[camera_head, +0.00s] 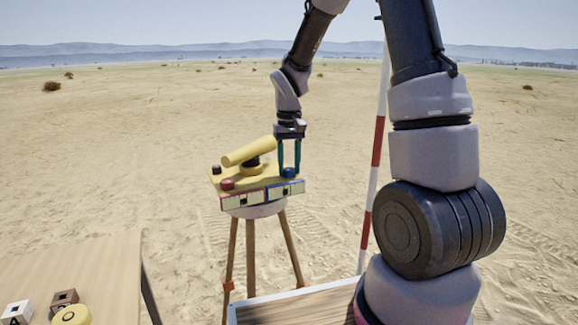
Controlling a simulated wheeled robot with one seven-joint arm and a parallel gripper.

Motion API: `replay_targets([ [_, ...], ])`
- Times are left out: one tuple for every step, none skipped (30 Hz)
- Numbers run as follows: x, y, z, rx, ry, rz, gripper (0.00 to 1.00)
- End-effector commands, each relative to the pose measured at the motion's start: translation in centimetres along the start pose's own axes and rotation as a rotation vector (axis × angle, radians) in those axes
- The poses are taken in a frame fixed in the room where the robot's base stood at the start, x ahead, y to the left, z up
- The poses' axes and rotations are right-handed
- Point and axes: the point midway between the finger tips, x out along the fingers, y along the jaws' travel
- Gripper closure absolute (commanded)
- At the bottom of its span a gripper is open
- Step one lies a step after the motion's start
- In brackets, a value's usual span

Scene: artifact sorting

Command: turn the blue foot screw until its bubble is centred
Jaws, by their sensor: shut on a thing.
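The yellow levelling instrument (246,152) sits on a wooden tripod (233,250) in the middle of the head camera view. The blue foot screw (289,172) is at its right front corner. My gripper (289,170) points down and is shut on the blue screw, one finger on each side. A red foot screw (227,184) is at the left front, and a dark knob (216,170) is behind it. On the front face are a red-framed vial (236,201) and a blue-framed vial (276,193). Each shows a dark spot, too small to judge how well it is centred.
A wooden table (95,255) at lower left holds lettered cubes (18,312) and a yellow round piece (72,315). A red and white pole (376,145) stands right of the tripod. A pale-edged wooden surface (290,308) is at lower centre. Open sand lies behind.

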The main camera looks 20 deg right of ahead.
Motion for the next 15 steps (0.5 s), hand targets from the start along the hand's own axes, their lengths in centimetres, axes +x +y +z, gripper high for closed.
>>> replay_targets([
  [-0.06,0.03,-0.06,-0.042,0.002,0.000,1.00],
  [-0.07,0.03,-0.06,-0.068,0.002,0.000,1.00],
  [-0.07,0.03,-0.06,-0.102,0.002,-0.001,1.00],
  [-0.07,0.02,-0.05,-0.126,0.002,-0.001,1.00],
  [-0.07,0.02,-0.06,-0.151,0.002,-0.001,1.00],
  [-0.07,0.02,-0.06,-0.182,0.002,-0.001,1.00],
  [-0.07,0.03,-0.06,-0.204,0.002,-0.001,1.00],
  [-0.07,0.03,-0.06,-0.224,0.002,-0.001,1.00],
  [-0.07,0.04,-0.06,-0.251,0.002,-0.001,1.00],
  [-0.07,0.04,-0.06,-0.270,0.002,-0.001,1.00],
  [-0.07,0.04,-0.07,-0.287,0.002,-0.001,1.00],
  [-0.07,0.04,-0.07,-0.310,0.002,0.000,1.00],
  [-0.07,0.04,-0.07,-0.324,0.002,0.000,1.00],
  [-0.07,0.05,-0.07,-0.339,0.002,0.000,1.00],
  [-0.07,0.05,-0.07,-0.355,0.002,0.000,1.00],
])
